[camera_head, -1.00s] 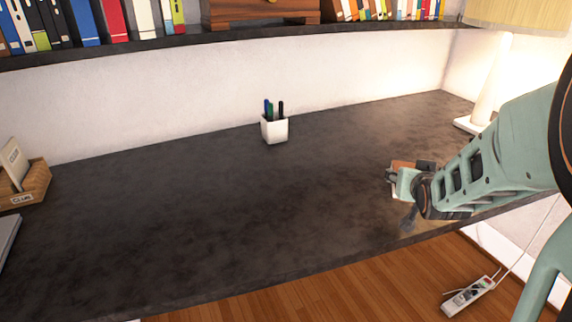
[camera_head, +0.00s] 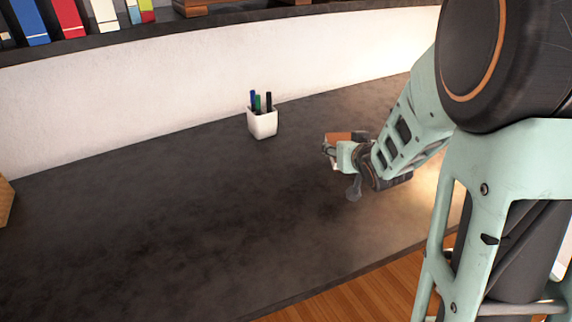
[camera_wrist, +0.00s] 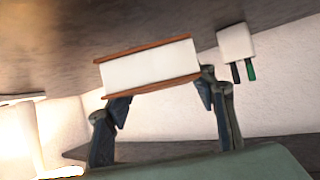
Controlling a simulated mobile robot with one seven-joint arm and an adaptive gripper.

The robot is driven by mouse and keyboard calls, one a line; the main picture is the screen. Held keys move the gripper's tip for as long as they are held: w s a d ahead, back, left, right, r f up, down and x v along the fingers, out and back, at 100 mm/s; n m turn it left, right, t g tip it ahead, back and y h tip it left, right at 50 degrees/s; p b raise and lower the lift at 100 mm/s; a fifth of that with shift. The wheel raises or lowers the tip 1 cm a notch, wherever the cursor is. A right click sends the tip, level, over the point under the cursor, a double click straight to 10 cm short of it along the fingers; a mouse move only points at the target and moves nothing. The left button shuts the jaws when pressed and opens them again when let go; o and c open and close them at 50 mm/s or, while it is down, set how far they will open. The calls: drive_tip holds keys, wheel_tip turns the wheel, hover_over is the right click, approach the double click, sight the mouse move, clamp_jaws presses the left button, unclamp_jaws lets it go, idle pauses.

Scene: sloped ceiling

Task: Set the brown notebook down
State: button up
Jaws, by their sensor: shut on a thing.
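The brown notebook (camera_wrist: 148,68) is a thick block with brown covers and white page edges, seen edge-on in the wrist view. My gripper (camera_wrist: 165,100) is shut on it, with one finger at each end of its near side. In the head view the notebook (camera_head: 346,137) shows only in part, behind my gripper (camera_head: 340,158), which hides the rest. It is over the dark desk (camera_head: 190,210), to the right of the pen cup. I cannot tell whether it touches the desk top.
A white pen cup (camera_head: 262,123) with several pens stands near the back wall; it also shows in the wrist view (camera_wrist: 236,42). A shelf of books (camera_head: 75,18) runs above.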

drive_tip(key=s+a+f+n+g+y+p, duration=0.1)
drive_tip(key=s+a+n+y+p, duration=0.1)
drive_tip(key=s+a+p, duration=0.1)
drive_tip(key=s+a+n+g+y+p, duration=0.1)
drive_tip(key=s+a+n+y+p, duration=0.2)
drive_tip(key=p, duration=0.3)
drive_tip(key=s+a+f+n+g+y+p, duration=0.1)
drive_tip(key=s+a+n+g+y+p, duration=0.1)
drive_tip(key=s+a+n+p, duration=0.1)
drive_tip(key=shift+s+a+f+y+p, duration=0.3)
drive_tip(key=shift+s+a+y+p, duration=0.1)
drive_tip(key=shift+s+a+p, duration=0.3)
drive_tip(key=s+a+r+n+g+y+p, duration=0.1)
drive_tip(key=s+a+r+n+g+p, duration=0.3)
drive_tip(key=s, duration=0.4)
drive_tip(key=s+a+r+n+g+y+p, duration=0.1)
drive_tip(key=s+a+r+n+y+p, duration=0.1)
drive_tip(key=s+a+p, duration=0.55)
drive_tip(key=b, duration=1.7)
hover_over(235, 221)
drive_tip(key=f, duration=0.9)
drive_tip(key=shift+s+d+f, duration=0.1)
drive_tip(key=shift+s+d, duration=0.05)
drive_tip(key=shift+s, duration=0.1)
drive_tip(key=shift+w+a+f, duration=0.2)
drive_tip(key=shift+w+f, duration=0.05)
drive_tip(key=shift+f, duration=1.6)
